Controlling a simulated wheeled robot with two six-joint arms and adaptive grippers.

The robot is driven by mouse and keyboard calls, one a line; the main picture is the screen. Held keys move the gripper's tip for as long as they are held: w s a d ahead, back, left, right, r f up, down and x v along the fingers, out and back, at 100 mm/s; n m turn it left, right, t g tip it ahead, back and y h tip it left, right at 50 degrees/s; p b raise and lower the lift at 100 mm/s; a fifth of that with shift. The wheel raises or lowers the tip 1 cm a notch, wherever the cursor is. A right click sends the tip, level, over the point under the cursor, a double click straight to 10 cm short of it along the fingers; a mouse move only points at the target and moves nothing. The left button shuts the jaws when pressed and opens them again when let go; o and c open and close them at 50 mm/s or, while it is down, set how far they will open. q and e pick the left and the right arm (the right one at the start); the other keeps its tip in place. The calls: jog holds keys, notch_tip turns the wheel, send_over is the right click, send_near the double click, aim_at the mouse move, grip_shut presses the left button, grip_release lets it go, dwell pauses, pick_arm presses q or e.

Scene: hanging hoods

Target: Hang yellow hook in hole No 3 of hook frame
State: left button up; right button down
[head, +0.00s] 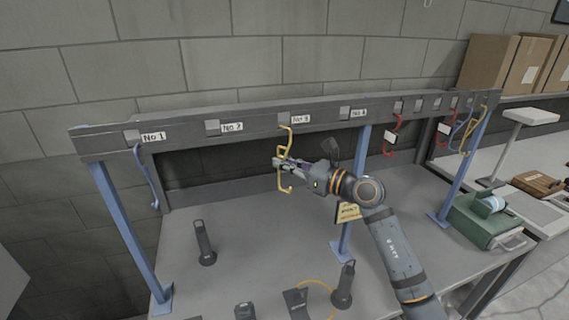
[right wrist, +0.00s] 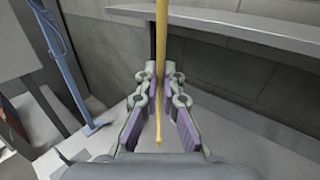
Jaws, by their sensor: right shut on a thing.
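The yellow hook (head: 288,146) is upright in the head view, in front of the hook frame (head: 245,116). Its curved upper end is just below hole No 3 (head: 283,119); I cannot tell whether it touches the beam or enters the hole. My right gripper (head: 280,163) is shut on the hook's shank, and the lower curl hangs below the fingers. In the right wrist view the hook (right wrist: 161,40) runs as a thin yellow rod between the padded fingers of the gripper (right wrist: 160,85). My left gripper is not in view.
A blue hook (head: 147,175) hangs at No 1. Red hooks (head: 394,135) and other hooks hang at the right of the beam. Dark upright objects (head: 204,243) stand on the grey table (head: 250,262). A blue post (head: 352,190) stands behind my right arm.

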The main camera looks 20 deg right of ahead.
jog(key=c, duration=1.4)
grip_release()
jog(key=shift+c, duration=0.2)
jog(key=shift+s+d, duration=0.1)
jog(key=v, duration=0.7)
jog(key=shift+s, duration=0.1)
